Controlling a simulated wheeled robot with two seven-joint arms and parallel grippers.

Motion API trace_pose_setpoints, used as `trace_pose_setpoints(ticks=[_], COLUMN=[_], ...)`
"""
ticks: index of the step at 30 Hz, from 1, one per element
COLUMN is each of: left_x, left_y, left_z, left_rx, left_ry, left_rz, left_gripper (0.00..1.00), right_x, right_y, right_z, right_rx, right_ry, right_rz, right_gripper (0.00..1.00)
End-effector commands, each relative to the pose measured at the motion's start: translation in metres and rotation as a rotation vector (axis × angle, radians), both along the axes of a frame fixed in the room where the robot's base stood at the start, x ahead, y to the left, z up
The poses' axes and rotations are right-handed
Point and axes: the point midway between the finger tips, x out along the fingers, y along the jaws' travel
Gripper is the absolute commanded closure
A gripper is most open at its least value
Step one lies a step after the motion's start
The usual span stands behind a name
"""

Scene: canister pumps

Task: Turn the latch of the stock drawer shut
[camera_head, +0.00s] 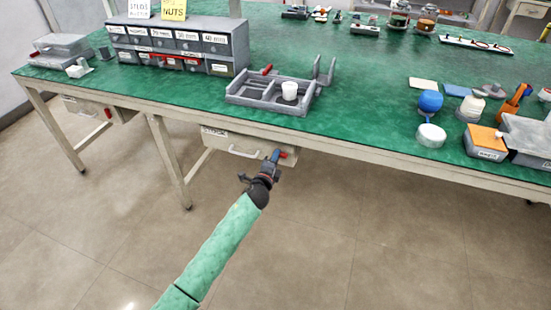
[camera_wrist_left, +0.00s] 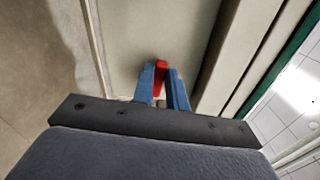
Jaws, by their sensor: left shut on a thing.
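The stock drawer (camera_head: 236,147) is a cream drawer under the green-topped table, with a pale bar handle and a label on its front. It looks closed. Its red latch (camera_head: 283,155) is at the right end of the drawer front. My left gripper (camera_head: 276,155) is at the latch. In the left wrist view the blue fingers (camera_wrist_left: 164,88) are shut on the red latch (camera_wrist_left: 160,78), which stands up between them against the cream front. The lower part of the latch is hidden by the fingers. My right gripper is in neither view.
On the green table (camera_head: 360,110) above stand a grey divided tray (camera_head: 262,104) with a white cup (camera_head: 289,91) and a grey drawer cabinet (camera_head: 180,45). Another drawer with a red latch (camera_head: 108,113) is at the left. The floor in front is clear.

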Motion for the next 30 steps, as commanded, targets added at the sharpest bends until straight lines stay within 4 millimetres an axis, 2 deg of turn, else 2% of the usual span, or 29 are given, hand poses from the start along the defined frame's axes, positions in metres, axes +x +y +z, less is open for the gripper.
trace_pose_setpoints(ticks=[10, 26, 27, 30], left_x=[0.0006, 0.0006, 0.0006, 0.0004], left_y=[0.0014, 0.0015, 0.0015, 0.0014], left_z=[-0.0019, -0.0025, -0.0025, -0.0024], left_rx=[-0.124, -0.143, -0.143, -0.143], left_ry=[0.041, 0.047, 0.047, 0.047], left_rz=[0.002, 0.002, 0.002, 0.001], left_gripper=[1.0, 1.0, 0.8, 0.64], right_x=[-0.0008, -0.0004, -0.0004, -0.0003], right_y=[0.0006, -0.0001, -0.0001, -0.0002], right_z=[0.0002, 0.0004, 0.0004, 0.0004], right_rx=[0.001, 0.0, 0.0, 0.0], right_ry=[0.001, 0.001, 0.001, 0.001], right_rz=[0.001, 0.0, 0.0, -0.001], right_gripper=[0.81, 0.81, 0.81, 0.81])
